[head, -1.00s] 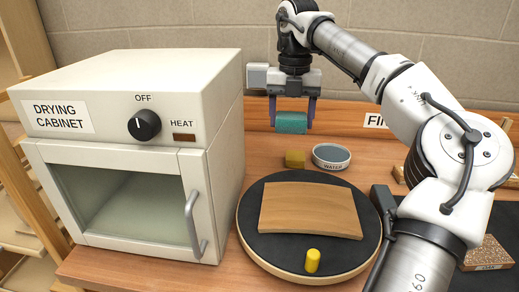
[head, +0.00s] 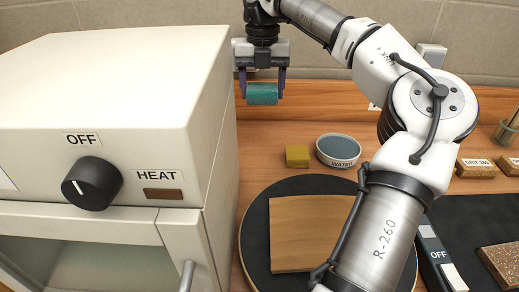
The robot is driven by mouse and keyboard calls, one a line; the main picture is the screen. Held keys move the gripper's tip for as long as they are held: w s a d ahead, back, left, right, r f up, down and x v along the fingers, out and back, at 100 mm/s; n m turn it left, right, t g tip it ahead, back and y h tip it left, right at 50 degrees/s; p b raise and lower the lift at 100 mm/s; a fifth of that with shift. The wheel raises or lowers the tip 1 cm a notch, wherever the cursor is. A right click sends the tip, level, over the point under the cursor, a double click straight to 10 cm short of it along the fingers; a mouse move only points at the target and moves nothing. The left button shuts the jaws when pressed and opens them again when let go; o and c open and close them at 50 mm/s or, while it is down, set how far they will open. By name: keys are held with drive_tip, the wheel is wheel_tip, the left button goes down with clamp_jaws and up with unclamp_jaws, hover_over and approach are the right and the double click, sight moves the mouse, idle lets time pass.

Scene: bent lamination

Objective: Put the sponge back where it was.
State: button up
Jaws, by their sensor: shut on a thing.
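My gripper (head: 263,92) is shut on a teal block (head: 262,95), which looks like the sponge. It holds the block in the air at the back, in front of the wooden backboard. A small mustard-yellow block (head: 297,156) sits on the table below and to the right of it, beside a round dish (head: 338,149) labelled WATER. No marked spot for the sponge can be made out.
The drying cabinet (head: 110,110) fills the left side, its knob (head: 92,183) at OFF. A round black turntable (head: 258,205) bears a wooden sheet (head: 300,225), partly hidden by my arm. Grit blocks (head: 477,168) lie at right. Bare table shows left of the mustard block.

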sight(262, 159)
wheel_tip(262, 159, down, 18)
drive_tip(key=shift+r+p, duration=0.15)
drive_tip(key=shift+p, duration=1.05)
drive_tip(key=o, duration=0.9)
wheel_tip(262, 159, up, 12)
drive_tip(key=shift+r+b, duration=0.1)
drive_tip(key=shift+b, duration=0.8)
